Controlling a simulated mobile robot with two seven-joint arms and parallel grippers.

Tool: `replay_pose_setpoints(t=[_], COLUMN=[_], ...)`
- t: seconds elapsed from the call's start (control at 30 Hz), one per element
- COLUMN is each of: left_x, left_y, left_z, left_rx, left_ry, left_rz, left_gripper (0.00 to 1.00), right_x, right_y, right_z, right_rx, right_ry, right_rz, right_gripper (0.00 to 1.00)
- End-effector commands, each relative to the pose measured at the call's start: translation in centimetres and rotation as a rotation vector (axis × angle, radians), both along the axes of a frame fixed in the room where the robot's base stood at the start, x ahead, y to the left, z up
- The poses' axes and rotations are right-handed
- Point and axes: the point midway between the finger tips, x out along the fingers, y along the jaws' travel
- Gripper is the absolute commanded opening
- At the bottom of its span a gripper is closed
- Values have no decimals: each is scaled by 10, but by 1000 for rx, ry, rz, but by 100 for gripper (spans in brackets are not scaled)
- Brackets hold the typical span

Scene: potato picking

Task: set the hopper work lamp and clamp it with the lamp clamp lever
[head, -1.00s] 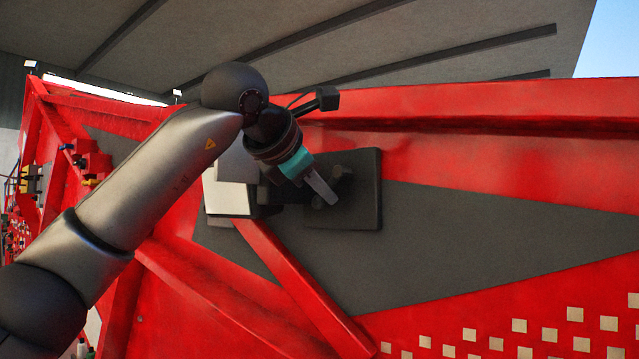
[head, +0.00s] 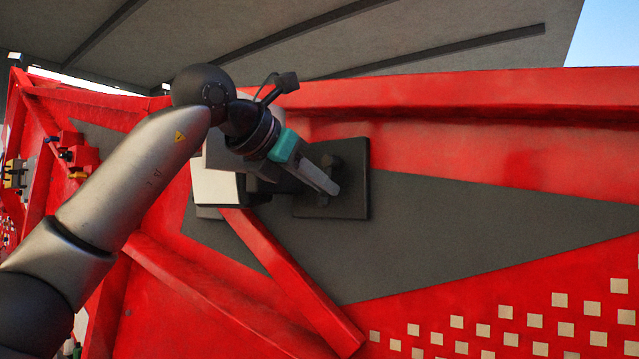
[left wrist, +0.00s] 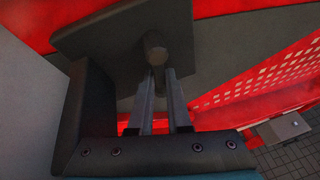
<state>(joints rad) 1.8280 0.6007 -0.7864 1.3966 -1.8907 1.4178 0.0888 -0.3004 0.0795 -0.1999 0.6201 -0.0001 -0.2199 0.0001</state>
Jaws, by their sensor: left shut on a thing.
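The hopper work lamp (head: 217,187) has a pale, boxy face and a dark body. It sits beside a dark square mounting plate (head: 356,185) on the hopper's grey and red side. My left gripper (head: 332,188) reaches in from the left, in front of the plate, with its fingers nearly together. In the left wrist view, its two grey fingers (left wrist: 160,78) flank a dark part at their tips, which I take for the lamp clamp lever. A round dark knob (left wrist: 155,46) shows just beyond, against the plate (left wrist: 95,32). The fingers partly hide the lever. My right gripper is out of view.
A red diagonal brace (head: 290,280) runs down from below the lamp. A red ledge (head: 480,100) runs above the plate. The grey panel (head: 450,235) to the right is clear. Red fittings (head: 75,150) stand at the far left.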

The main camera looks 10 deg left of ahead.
Motion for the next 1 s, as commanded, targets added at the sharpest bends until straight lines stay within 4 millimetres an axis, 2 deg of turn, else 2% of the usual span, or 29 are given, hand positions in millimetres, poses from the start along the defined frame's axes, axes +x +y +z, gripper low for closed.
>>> replay_pose_setpoints(t=[0.03,0.33,0.37,0.63,0.87,1.0], left_x=[1,1,1,1,0,-8], left_y=[0,0,0,0,0,4], left_z=[-8,-9,-9,-6,-3,1], left_rx=[8,9,9,6,4,4], left_ry=[22,22,22,16,10,6], left_rz=[1,0,0,1,0,1], left_gripper=[0,0,17,46,46,46], right_x=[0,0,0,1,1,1], right_y=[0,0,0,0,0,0], right_z=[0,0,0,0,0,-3], right_rx=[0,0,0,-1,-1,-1], right_ry=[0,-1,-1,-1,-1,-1], right_rz=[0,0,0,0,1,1], right_gripper=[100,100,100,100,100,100])
